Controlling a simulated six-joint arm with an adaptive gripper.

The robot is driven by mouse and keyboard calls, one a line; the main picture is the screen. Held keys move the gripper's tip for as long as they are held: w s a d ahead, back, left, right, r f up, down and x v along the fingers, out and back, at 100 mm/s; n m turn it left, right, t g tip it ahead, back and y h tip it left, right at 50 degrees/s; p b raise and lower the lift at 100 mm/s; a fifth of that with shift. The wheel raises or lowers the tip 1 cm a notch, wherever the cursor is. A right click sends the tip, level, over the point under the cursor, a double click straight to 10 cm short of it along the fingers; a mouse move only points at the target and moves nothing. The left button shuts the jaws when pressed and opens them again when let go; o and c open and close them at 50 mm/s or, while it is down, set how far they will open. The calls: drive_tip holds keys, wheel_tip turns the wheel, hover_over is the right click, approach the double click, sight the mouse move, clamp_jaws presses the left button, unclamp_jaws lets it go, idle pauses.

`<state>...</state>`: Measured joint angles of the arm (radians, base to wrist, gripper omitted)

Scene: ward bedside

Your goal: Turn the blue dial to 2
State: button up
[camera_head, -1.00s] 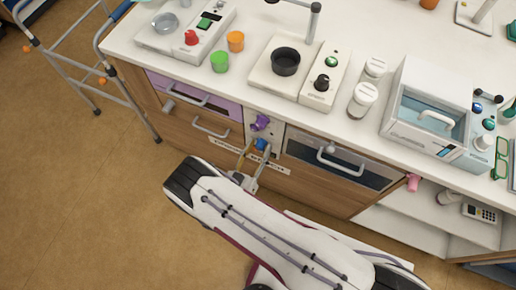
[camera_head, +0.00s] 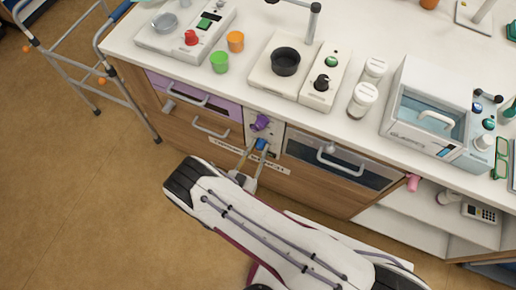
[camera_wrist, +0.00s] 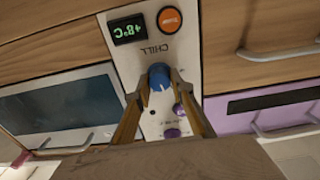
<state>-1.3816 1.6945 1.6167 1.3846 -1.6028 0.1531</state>
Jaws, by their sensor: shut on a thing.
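The blue dial (camera_wrist: 159,76) sits on a pale control panel (camera_wrist: 191,52) on the cabinet front. It also shows in the head view (camera_head: 261,144), below a purple knob (camera_head: 260,123). My gripper (camera_wrist: 161,92) points at the panel with one finger on each side of the blue dial, shut on it. In the head view my gripper (camera_head: 252,157) reaches the panel from below. The dial's pointer and its scale marks are too small or hidden to read.
The panel carries a display reading about +8°C (camera_wrist: 129,30) and an orange button (camera_wrist: 169,19). The countertop above holds cups, jars and devices.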

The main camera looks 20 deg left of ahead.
drive_tip(key=m, duration=0.5)
drive_tip(key=shift+d+f+m, duration=0.1)
drive_tip(key=shift+m, duration=1.9)
drive_tip(key=o, duration=1.1)
drive_tip(key=shift+s, duration=0.1)
drive_tip(key=s, duration=1.2)
drive_tip(key=shift+w, duration=0.1)
